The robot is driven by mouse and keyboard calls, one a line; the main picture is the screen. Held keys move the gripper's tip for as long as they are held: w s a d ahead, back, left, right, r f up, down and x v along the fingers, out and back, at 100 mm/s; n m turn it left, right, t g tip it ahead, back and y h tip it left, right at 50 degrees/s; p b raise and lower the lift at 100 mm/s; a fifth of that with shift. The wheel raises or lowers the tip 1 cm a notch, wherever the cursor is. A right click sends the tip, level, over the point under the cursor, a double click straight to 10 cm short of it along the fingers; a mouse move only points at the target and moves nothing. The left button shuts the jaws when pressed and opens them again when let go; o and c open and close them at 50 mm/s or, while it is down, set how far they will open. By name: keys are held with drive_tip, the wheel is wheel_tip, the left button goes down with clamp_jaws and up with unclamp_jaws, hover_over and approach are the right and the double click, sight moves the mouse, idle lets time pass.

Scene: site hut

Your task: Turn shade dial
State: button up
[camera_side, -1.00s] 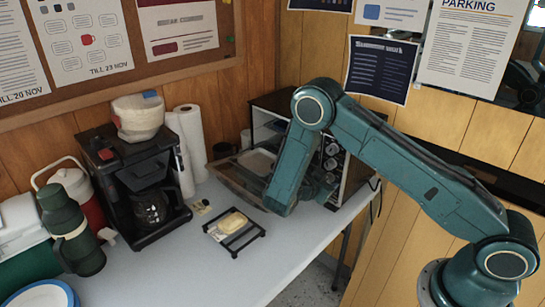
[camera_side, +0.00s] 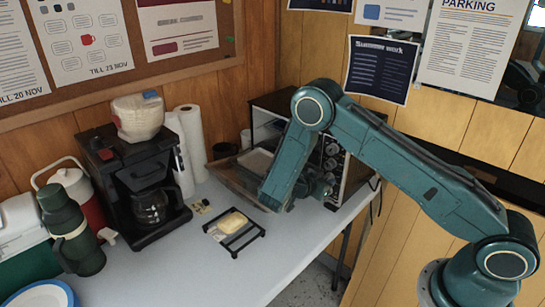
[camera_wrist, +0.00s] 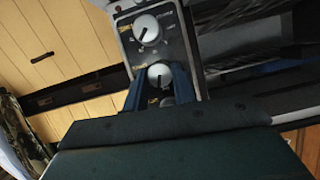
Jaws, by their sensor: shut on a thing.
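In the wrist view the control panel (camera_wrist: 186,45) of a toaster oven carries a column of white-faced round dials. The top dial (camera_wrist: 146,28) is clear of my gripper. The middle dial (camera_wrist: 159,74) sits between the blue fingers of my gripper (camera_wrist: 157,78), which is shut on it. A lower dial (camera_wrist: 168,101) is partly hidden behind my gripper. The dial labels are too small to read, so I cannot tell which is the shade dial. In the side view the toaster oven (camera_side: 270,128) stands at the table's back right; my arm hides part of its front.
The oven's glass door (camera_side: 232,178) hangs open. A small black rack (camera_side: 238,243) with a yellowish item lies on the table (camera_side: 200,280) in front. A coffee maker (camera_side: 125,185), paper towel rolls (camera_side: 190,140) and a green flask (camera_side: 68,230) stand left.

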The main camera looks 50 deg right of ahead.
drive_tip(key=shift+w+n+g, duration=0.15)
drive_tip(key=shift+n+g, duration=0.75)
drive_tip(key=shift+n, duration=0.3)
drive_tip(key=o, duration=1)
drive_tip(key=shift+a, duration=0.2)
drive_tip(key=v, duration=1.1)
drive_tip(key=shift+w+a+r, duration=0.1)
drive_tip(key=shift+a+r, duration=0.1)
drive_tip(key=shift+a, duration=0.1)
drive_tip(key=shift+r, duration=0.1)
